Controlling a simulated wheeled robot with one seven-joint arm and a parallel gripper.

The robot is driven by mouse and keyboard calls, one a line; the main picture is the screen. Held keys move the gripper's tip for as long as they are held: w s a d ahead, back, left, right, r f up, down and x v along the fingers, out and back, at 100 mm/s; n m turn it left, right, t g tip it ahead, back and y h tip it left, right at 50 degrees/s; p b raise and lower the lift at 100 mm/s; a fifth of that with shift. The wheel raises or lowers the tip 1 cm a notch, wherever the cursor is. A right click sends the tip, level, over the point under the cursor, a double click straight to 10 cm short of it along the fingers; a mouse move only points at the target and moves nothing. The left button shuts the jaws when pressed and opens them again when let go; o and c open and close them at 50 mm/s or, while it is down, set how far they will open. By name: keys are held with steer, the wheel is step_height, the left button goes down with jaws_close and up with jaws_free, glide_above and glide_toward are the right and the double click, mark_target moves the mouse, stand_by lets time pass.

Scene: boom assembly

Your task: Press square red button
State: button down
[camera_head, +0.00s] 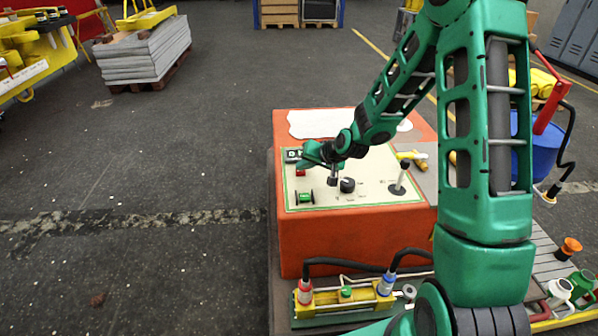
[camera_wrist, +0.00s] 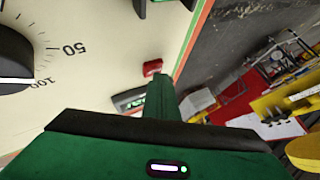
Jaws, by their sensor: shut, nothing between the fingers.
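The square red button (camera_head: 300,172) sits near the left edge of the cream control panel (camera_head: 375,196), on top of an orange box. In the wrist view the red button (camera_wrist: 152,67) shows just beyond the tip of my gripper. My gripper (camera_head: 302,162) is shut and empty, its fingers pointing left over the panel's left side. In the wrist view its narrow green fingers (camera_wrist: 157,92) end close to the button. I cannot tell whether they touch it.
A small display (camera_wrist: 128,99) is beside the button. The panel also carries a black dial (camera_head: 347,185), a green switch (camera_head: 304,197) and a black lever (camera_head: 401,175). Hoses and a yellow fixture (camera_head: 345,297) stand in front of the orange box (camera_head: 350,238). Open floor lies left.

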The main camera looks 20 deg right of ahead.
mark_target(303, 173)
steer(key=shift+r, duration=0.1)
stand_by(0.3)
steer(key=shift+r, duration=0.8)
step_height(303, 173, up, 5)
stand_by(0.5)
stand_by(0.5)
